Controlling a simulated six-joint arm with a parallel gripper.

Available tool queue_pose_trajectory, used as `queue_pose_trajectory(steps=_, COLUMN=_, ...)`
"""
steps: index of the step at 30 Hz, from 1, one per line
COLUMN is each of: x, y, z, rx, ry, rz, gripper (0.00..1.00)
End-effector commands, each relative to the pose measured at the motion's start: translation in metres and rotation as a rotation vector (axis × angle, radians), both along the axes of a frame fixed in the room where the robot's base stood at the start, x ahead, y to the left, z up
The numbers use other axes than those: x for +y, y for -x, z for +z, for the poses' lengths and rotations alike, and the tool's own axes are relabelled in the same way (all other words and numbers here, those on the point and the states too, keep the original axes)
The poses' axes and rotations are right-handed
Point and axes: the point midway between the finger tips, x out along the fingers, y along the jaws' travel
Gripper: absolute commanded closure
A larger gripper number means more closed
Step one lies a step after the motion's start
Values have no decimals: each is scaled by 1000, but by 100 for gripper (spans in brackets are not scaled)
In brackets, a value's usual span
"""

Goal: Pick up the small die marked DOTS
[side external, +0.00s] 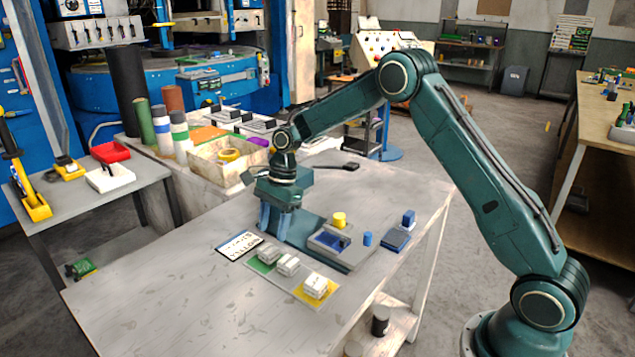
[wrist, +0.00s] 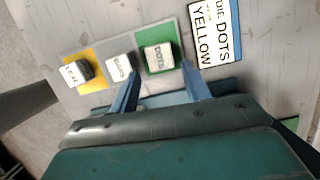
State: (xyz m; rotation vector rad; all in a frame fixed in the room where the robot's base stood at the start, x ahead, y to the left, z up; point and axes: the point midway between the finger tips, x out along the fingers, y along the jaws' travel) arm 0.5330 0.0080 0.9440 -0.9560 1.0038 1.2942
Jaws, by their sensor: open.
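The small die marked DOTS (wrist: 158,57) is a pale block on a green square; in the side view it (side external: 268,252) sits at the rear end of a row. A middle die (wrist: 120,68) has lettering I cannot read surely. A third die (wrist: 77,71) on a yellow square seems marked LEAF. A white card (wrist: 214,35) beside the row reads DIE DOTS YELLOW. My gripper (wrist: 160,75) is open and empty. In the wrist view its blue fingers flank the near side of the DOTS die. In the side view my gripper (side external: 270,217) hangs above and behind the row, apart from it.
A grey plate with a dark blue piece (side external: 333,242), a yellow cylinder (side external: 340,219), a blue cylinder (side external: 367,239) and a blue block on a pad (side external: 398,240) stand right of the dies. A box (side external: 225,160) is at the back. The table's front left is clear.

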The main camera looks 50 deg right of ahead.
Motion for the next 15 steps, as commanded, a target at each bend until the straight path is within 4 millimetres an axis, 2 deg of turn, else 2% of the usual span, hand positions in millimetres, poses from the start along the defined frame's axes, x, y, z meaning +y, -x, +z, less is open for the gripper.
queue_pose_trajectory(steps=8, x=3, y=0, z=-8, rx=3, ry=0, rz=0, gripper=53)
queue_pose_trajectory(steps=15, x=11, y=0, z=-35, rx=4, ry=0, rz=1, gripper=53)
